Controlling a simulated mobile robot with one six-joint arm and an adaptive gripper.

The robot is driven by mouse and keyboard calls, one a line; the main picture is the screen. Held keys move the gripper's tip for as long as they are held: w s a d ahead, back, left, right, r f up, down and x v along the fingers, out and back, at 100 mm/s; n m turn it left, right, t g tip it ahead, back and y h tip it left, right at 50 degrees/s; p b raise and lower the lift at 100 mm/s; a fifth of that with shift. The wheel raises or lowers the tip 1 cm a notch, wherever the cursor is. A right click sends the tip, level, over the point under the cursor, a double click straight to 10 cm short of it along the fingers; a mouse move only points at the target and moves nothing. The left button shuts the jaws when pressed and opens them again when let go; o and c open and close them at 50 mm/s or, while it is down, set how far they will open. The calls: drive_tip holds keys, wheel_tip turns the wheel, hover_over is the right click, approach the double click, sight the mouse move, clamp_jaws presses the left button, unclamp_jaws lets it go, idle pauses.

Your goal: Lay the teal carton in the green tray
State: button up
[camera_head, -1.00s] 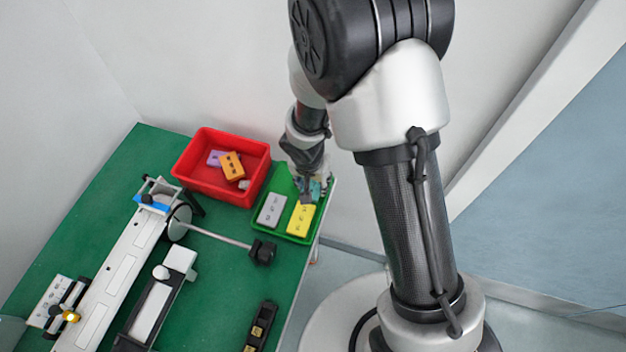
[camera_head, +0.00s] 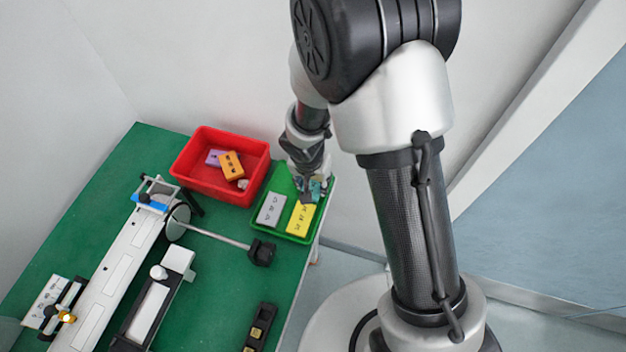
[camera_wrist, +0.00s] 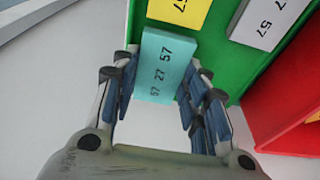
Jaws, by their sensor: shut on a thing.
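The teal carton (camera_wrist: 165,62), printed with dark numbers, is between the fingers of my gripper (camera_wrist: 163,78) in the wrist view. My gripper is shut on it. In the head view my gripper (camera_head: 313,188) is at the far right end of the green tray (camera_head: 286,214), with a little of the teal carton (camera_head: 317,185) showing. In the wrist view the carton overlaps the edge of the green tray (camera_wrist: 215,62); I cannot tell its height above the tray floor.
The tray holds a grey carton (camera_head: 270,209) and a yellow carton (camera_head: 300,219) side by side at its near end. A red bin (camera_head: 194,186) with purple and orange cartons stands to the left. A rod with a black end block (camera_head: 262,253) lies close by on the green table (camera_head: 215,290).

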drive_tip(key=shift+f+b, duration=0.35)
drive_tip(key=shift+b, duration=0.15)
drive_tip(key=o, duration=0.9)
wheel_tip(320, 180, up, 12)
drive_tip(key=s, duration=0.2)
drive_tip(key=shift+s+a, duration=0.15)
drive_tip(key=shift+a, duration=0.3)
